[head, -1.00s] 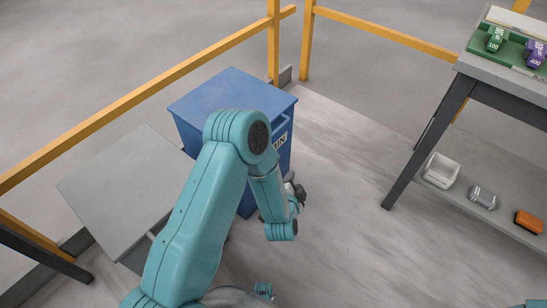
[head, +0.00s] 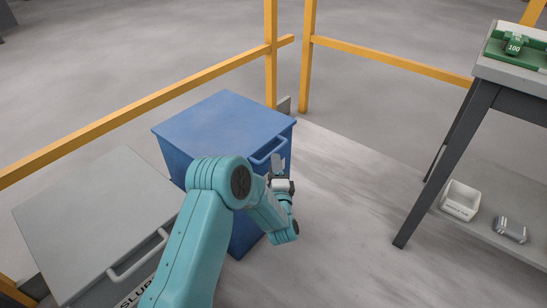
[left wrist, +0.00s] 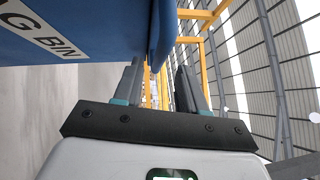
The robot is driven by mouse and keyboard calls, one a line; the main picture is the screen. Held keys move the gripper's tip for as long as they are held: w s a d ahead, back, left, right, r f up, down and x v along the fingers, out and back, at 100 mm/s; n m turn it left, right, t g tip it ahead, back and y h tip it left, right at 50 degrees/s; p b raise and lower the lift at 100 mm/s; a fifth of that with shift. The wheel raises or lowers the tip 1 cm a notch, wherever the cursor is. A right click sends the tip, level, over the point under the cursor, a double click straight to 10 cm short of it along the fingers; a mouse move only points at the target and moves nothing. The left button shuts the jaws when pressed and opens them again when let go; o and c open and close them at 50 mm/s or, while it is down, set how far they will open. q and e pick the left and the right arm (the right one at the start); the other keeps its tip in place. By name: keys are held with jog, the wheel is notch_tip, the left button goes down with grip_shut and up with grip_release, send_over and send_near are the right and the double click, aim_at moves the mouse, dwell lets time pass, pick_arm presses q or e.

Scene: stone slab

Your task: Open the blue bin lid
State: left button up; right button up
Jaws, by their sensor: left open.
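The blue bin (head: 185,165) stands on the floor at the centre left, its flat lid (head: 222,118) closed. A blue bar handle (head: 268,150) juts from the lid's front edge. My left gripper (head: 277,160) is open and points up, just below and in front of this handle. In the left wrist view the gripper's two fingers (left wrist: 159,88) are apart, with a blue part (left wrist: 163,35) just beyond and between their tips. The bin's front (left wrist: 100,15) with its white label fills the upper left there. Contact with the handle cannot be told. My right gripper is out of view.
A grey lidded bin (head: 95,215) with a bar handle stands at the left. Yellow railings (head: 400,60) run behind. A table (head: 515,75) at the right has a green tray on top and a white bin (head: 460,200) on its lower shelf. Floor between is clear.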

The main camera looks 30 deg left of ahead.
aim_at(273, 151)
pick_arm(q)
jog(key=b+x, duration=0.1)
jog(key=x, duration=0.4)
jog(key=shift+w+a, duration=0.15)
jog(key=shift+w, duration=0.1)
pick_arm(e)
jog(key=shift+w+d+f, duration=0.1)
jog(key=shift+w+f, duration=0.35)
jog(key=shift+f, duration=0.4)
